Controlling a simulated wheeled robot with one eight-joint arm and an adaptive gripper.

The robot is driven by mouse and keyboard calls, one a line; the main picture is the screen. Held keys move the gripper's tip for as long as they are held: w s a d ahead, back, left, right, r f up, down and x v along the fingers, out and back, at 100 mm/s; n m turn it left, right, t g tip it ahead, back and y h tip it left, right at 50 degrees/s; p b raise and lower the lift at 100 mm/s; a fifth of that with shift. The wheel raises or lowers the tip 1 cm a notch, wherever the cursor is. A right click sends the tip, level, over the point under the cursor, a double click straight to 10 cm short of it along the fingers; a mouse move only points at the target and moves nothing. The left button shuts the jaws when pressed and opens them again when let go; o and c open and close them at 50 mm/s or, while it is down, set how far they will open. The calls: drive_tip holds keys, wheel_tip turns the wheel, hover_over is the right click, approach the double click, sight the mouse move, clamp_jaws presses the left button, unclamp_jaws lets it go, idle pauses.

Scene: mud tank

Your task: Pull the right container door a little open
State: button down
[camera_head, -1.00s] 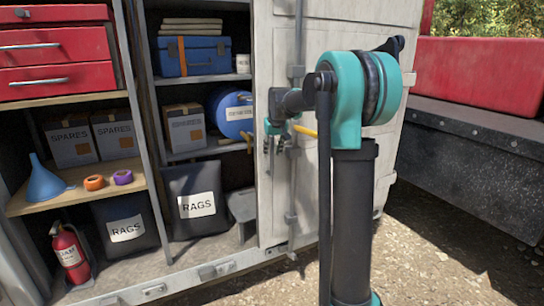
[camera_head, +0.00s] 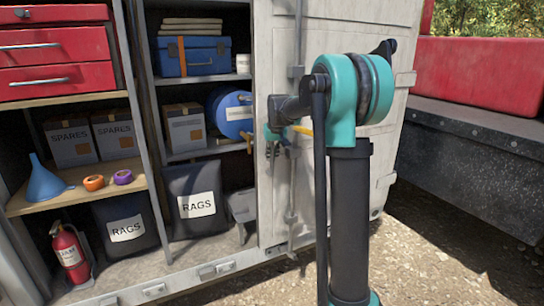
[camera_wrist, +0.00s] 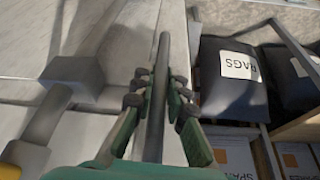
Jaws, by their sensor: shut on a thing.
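The right container door (camera_head: 341,32) is a weathered pale grey panel right of the open shelves, standing ajar. A vertical grey locking bar (camera_head: 291,205) runs along its left side. My gripper (camera_head: 273,147) is at this bar at about mid-height, partly hidden by my arm. In the wrist view, my gripper's green fingers (camera_wrist: 157,86) lie on both sides of the grey bar (camera_wrist: 161,62) and are shut on it. The pale door face (camera_wrist: 105,30) fills the left of that view.
The shelves left of the door hold a blue toolbox (camera_head: 193,58), cartons, a blue drum (camera_head: 230,113) and black rags bags (camera_head: 195,180). A fire extinguisher (camera_head: 71,250) stands low at left. A dark truck bed (camera_head: 475,150) stands at right, with open gravel before it.

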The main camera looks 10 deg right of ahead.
drive_tip(key=s+d+n, duration=0.1)
drive_tip(key=s+d, duration=0.7)
drive_tip(key=s, duration=0.3)
drive_tip(key=s+d+n, duration=0.1)
drive_tip(key=s+d, duration=0.8)
drive_tip(key=s, duration=0.3)
drive_tip(key=s+d+y, duration=0.1)
drive_tip(key=s+d, duration=0.8)
drive_tip(key=s, duration=0.3)
drive_tip(key=shift+n, duration=0.4)
drive_tip(key=c, duration=1.5)
unclamp_jaws()
drive_tip(key=shift+a, duration=0.15)
drive_tip(key=shift+c, duration=0.2)
drive_tip(key=shift+r, duration=0.1)
drive_tip(key=v, duration=1.1)
drive_tip(key=shift+r, duration=0.4)
